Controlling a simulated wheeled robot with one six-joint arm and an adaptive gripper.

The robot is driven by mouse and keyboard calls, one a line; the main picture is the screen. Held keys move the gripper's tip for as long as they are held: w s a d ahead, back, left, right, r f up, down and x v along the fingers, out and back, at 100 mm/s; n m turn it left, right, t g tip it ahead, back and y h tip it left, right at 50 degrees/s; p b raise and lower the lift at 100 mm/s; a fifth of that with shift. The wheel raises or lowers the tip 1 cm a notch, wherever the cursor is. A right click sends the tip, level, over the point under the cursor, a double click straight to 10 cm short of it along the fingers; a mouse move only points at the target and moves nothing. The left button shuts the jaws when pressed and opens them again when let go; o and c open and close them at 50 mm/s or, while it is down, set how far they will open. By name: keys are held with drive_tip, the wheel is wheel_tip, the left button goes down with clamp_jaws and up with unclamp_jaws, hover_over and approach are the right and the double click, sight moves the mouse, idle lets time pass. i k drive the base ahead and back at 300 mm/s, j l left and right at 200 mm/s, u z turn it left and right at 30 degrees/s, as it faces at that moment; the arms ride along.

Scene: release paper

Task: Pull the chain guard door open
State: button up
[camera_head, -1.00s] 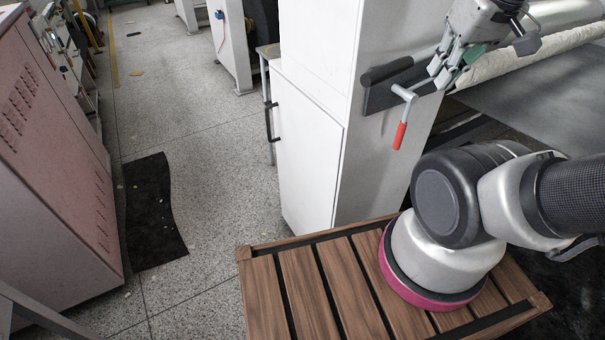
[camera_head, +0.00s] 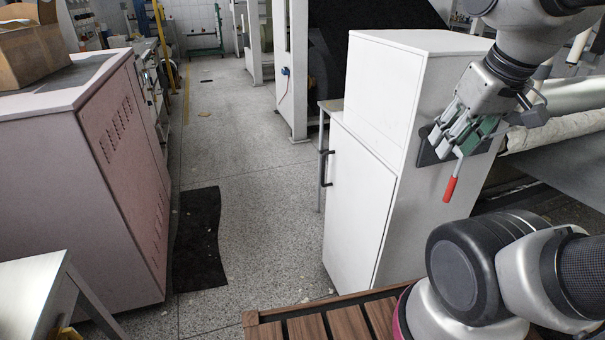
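The chain guard door appears to be the white door (camera_head: 358,205) on the front of a white cabinet (camera_head: 412,85); it looks shut. A black bar handle (camera_head: 324,168) is on its left edge. On the cabinet's right side, a dark plate carries a lever with a red grip (camera_head: 450,189), hanging down. My gripper (camera_head: 455,140) is at upper right, fingers pointing down-left in front of the dark plate, overlapping the lever's top. I cannot tell whether it touches the lever or how wide the fingers are. It is well to the right of the door handle.
A pinkish cabinet (camera_head: 90,170) with a cardboard box (camera_head: 35,50) stands at left. A black mat (camera_head: 200,240) lies on the speckled floor. The aisle (camera_head: 240,180) left of the door is clear. My slatted wooden deck (camera_head: 310,325) is at the bottom.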

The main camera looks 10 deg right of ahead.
sight(361, 188)
drive_tip(key=i+j+u, duration=0.15)
drive_tip(key=i+j+z, duration=0.15)
drive_tip(key=i+j, duration=0.25)
drive_tip(key=i, duration=0.15)
drive_tip(key=z, duration=0.35)
